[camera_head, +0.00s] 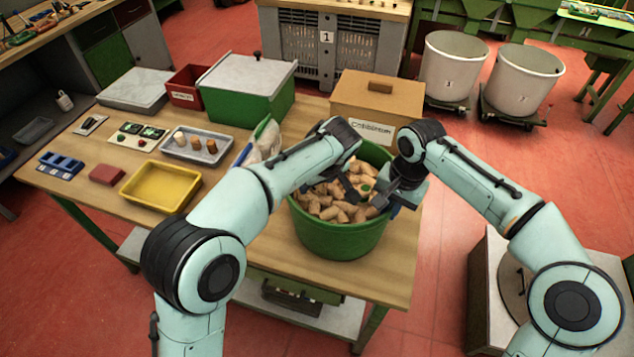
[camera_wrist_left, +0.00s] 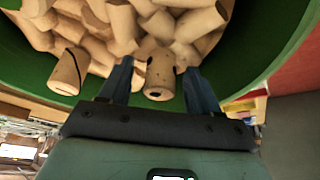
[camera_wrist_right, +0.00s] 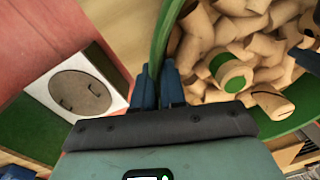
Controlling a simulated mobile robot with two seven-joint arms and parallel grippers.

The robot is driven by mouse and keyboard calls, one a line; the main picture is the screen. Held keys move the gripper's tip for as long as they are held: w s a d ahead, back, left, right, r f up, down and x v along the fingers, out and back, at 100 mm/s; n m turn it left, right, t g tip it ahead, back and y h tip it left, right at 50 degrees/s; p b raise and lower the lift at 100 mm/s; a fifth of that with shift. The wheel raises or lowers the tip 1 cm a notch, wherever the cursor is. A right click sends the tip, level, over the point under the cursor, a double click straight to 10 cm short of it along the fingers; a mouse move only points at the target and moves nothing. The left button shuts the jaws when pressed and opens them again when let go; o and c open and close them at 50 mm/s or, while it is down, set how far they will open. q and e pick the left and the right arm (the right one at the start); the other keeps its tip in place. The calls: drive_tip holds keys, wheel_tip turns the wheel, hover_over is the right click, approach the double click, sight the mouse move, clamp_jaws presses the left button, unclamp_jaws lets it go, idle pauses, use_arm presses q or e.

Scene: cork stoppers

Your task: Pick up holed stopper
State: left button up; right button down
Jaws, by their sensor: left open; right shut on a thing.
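A green tub (camera_head: 335,240) full of cork stoppers (camera_head: 330,205) stands on the table. My left gripper (camera_head: 352,190) is inside the tub. In the left wrist view, the gripper (camera_wrist_left: 160,80) is open, with one finger on each side of a pale stopper (camera_wrist_left: 160,72) that shows small dark spots, perhaps holes. Whether the fingers touch it I cannot tell. Another stopper (camera_wrist_left: 68,72) with a dark curved line lies to the left. My right gripper (camera_head: 393,205) is shut on the tub's rim, which runs between its fingers in the right wrist view (camera_wrist_right: 158,85).
Left on the table are a yellow tray (camera_head: 160,187), a grey tray with a few stoppers (camera_head: 195,158) and a green lidded box (camera_head: 245,105). A cardboard box (camera_head: 375,100) stands behind the tub.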

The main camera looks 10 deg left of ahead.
use_arm(q)
drive_tip(key=c, duration=1.1)
use_arm(e)
drive_tip(key=shift+r, duration=0.1)
use_arm(q)
drive_tip(key=shift+r, duration=0.15)
wheel_tip(320, 180, up, 10)
drive_tip(key=shift+f, duration=0.1)
use_arm(e)
drive_tip(key=c, duration=1.1)
unclamp_jaws()
wheel_tip(320, 180, up, 12)
drive_tip(key=shift+s+d, duration=0.2)
drive_tip(key=shift+d, duration=0.15)
